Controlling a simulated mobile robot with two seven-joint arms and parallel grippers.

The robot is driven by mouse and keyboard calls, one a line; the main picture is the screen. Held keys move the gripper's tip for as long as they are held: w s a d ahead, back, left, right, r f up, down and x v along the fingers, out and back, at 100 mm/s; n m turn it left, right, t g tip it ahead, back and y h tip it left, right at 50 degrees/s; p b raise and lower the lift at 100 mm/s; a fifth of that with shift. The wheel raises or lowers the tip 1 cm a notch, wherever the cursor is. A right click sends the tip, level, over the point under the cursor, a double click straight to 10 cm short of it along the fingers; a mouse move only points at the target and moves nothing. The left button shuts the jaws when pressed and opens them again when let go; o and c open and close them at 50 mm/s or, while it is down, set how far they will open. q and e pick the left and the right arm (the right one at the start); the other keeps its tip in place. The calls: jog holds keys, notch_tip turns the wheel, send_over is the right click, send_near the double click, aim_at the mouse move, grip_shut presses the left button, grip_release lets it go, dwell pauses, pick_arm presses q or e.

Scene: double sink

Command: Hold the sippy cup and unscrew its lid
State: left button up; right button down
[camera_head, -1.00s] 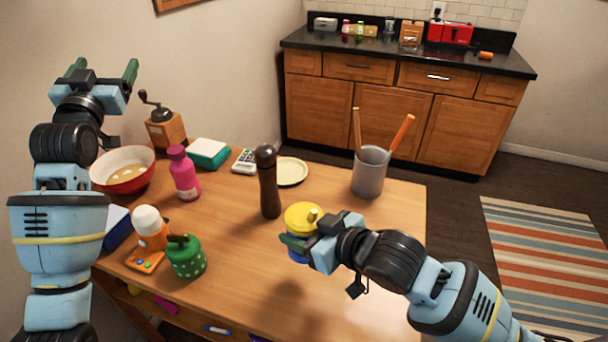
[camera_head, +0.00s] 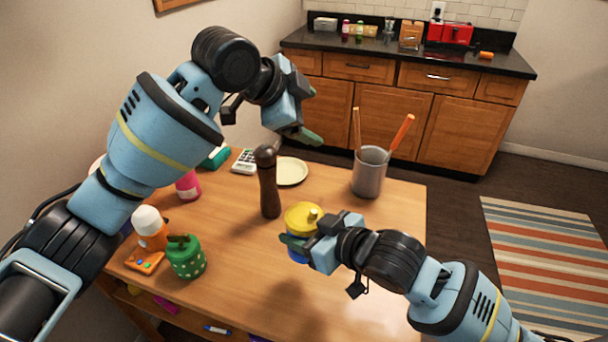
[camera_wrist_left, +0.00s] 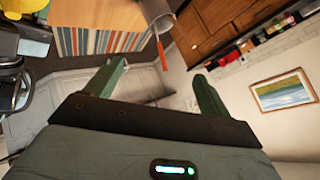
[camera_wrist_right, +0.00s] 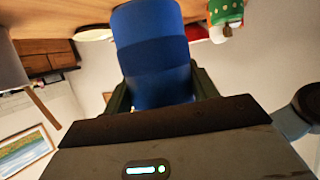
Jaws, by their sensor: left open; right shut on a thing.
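The sippy cup has a yellow lid (camera_head: 303,217) with a small spout on top and a blue body (camera_wrist_right: 152,55). It stands upright near the front right of the table in the head view. My right gripper (camera_head: 298,246) is shut on the blue body from the right, and its two fingers flank the body in the right wrist view (camera_wrist_right: 165,90). My left gripper (camera_head: 312,118) is open and empty, raised above and behind the cup. Its spread fingers show in the left wrist view (camera_wrist_left: 155,90), with the yellow lid (camera_wrist_left: 18,5) at the upper left corner.
A dark pepper mill (camera_head: 268,185) stands close to the cup's left. A grey holder (camera_head: 369,173) with long utensils stands behind right. A cream plate (camera_head: 291,172) lies at the back. A green dotted container (camera_head: 186,257) is at left. The table front middle (camera_head: 260,290) is clear.

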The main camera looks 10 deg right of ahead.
pick_arm(q)
jog(key=s+d+f+m+g+y, duration=0.1)
jog(key=s+f+m+g+y, duration=0.2)
jog(key=s+m, duration=0.15)
jog(key=m+g+y, duration=0.2)
jog(key=m+y, duration=0.1)
jog(key=y, duration=0.1)
send_over(304, 214)
jog(key=shift+w+d+f, duration=0.1)
jog(key=shift+f, duration=0.5)
jog(key=shift+w+d+f, duration=0.1)
jog(key=shift+f, duration=0.5)
jog(key=shift+s+a+f+y, duration=0.1)
jog(key=shift+s+a+y, duration=0.15)
jog(key=shift+y, duration=0.25)
jog(key=shift+f, duration=0.1)
jog(key=shift+f, duration=3.9)
